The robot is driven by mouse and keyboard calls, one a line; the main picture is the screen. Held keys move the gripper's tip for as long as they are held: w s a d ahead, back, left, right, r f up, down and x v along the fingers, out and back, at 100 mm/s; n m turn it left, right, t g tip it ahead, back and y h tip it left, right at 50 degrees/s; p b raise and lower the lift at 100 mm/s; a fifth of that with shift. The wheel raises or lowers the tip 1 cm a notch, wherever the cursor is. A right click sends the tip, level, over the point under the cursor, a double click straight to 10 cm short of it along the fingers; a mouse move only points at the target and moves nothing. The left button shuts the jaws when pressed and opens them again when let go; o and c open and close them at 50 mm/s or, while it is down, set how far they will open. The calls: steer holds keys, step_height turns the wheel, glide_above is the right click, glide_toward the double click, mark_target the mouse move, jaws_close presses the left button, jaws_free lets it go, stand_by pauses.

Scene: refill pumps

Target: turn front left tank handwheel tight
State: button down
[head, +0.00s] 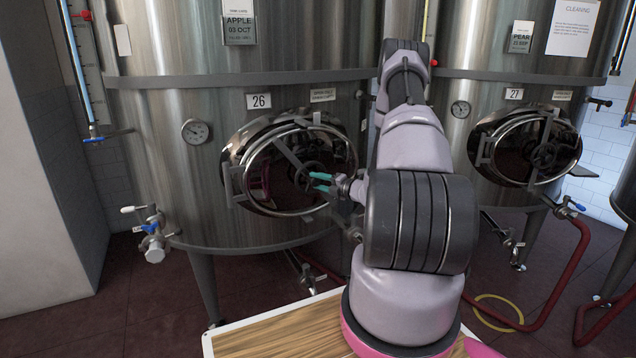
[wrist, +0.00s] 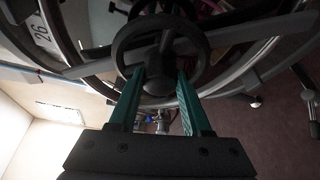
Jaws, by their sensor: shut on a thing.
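The front left tank (head: 190,170) is steel and carries number plate 26 (head: 259,101). Its oval manway door (head: 262,195) is shut, with a dark handwheel (head: 306,178) at the middle of its crossbar. My gripper (head: 321,182), with teal fingers, is at the handwheel's right side in the head view. In the wrist view the handwheel (wrist: 117,40) is a dark ring with a hub, and my gripper (wrist: 161,78) has one finger on each side of its near part. The fingers are apart, shut on the wheel. The exact contact spots are too dark to make out.
A second tank (head: 460,130) with plate 27 and its own round door (head: 497,150) stands to the right. A valve (head: 152,235) sticks out at the left tank's lower left. A red hose (head: 560,290) lies at right. A wooden top (head: 275,335) is in front.

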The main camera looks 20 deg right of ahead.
steer(key=m, duration=0.1)
steer(key=m+t, duration=0.1)
steer(key=m, duration=0.1)
steer(key=shift+d+f+y, duration=0.1)
steer(key=shift+f+y, duration=0.1)
steer(key=shift+y, duration=0.1)
steer(key=shift+f+m+t, duration=0.1)
steer(key=shift+m+t, duration=0.7)
steer(key=shift+m, duration=1.2)
steer(key=shift+c, duration=1.7)
jaws_free()
steer(key=shift+s, duration=0.1)
steer(key=v, duration=1)
steer(key=shift+s+f, duration=0.15)
steer(key=shift+s, duration=0.1)
steer(key=shift+d, duration=0.1)
